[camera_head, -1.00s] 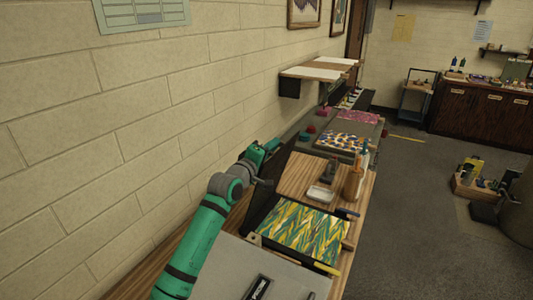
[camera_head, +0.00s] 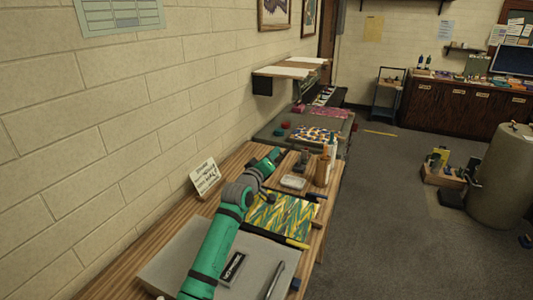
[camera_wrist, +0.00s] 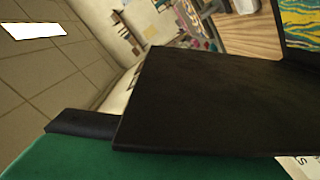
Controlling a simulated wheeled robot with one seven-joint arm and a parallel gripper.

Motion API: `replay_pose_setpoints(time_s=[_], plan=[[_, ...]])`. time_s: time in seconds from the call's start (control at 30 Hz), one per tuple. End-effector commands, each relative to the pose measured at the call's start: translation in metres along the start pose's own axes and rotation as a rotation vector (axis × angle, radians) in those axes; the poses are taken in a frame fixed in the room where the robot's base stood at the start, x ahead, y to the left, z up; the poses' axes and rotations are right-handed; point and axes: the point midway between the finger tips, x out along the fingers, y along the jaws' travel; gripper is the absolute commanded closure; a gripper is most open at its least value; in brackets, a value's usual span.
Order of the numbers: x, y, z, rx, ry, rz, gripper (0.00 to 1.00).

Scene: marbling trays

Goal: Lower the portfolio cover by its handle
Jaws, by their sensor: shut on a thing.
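The portfolio cover (camera_wrist: 205,105) is a large black panel across the middle of the wrist view, right in front of my gripper (camera_wrist: 100,132). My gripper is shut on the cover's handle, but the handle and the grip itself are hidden. A dark finger shows at lower left, above my green hand. In the head view my gripper (camera_head: 278,154) is at the far end of my green arm, and I cannot make out the cover there. The yellow, green and blue marbled sheet (camera_head: 285,215) lies right of my arm, partly covered by it; it also shows in the wrist view (camera_wrist: 303,20).
A small lettered sign (camera_head: 205,177) stands by the wall. A white dish (camera_head: 293,181) and bottles (camera_head: 322,171) stand beyond the sheet. A yellow-black marker (camera_head: 283,240) lies at its near edge, by a grey board (camera_head: 170,262). The floor at right is largely open.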

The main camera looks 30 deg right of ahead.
Motion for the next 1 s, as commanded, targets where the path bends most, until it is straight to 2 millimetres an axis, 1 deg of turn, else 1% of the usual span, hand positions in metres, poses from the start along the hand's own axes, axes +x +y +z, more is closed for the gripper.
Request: replay_pose_setpoints(time_s=[0.03, 0.2, 0.57, 0.6, 0.63, 0.67, 1.0], plan=[[0.0005, -0.0034, 0.0027, 0.007, -0.001, -0.006, 1.0], [0.0021, -0.0021, 0.0067, 0.021, -0.002, -0.004, 1.0], [0.0023, -0.0021, 0.0072, 0.022, -0.003, -0.005, 1.0], [0.002, -0.0022, 0.0068, 0.021, -0.002, -0.005, 0.83], [0.0019, -0.0023, 0.0064, 0.021, -0.002, -0.005, 0.76], [0.0018, -0.0022, 0.0062, 0.021, -0.001, -0.004, 0.71], [0.0016, -0.0001, 0.0054, 0.021, 0.0, -0.001, 0.71]])
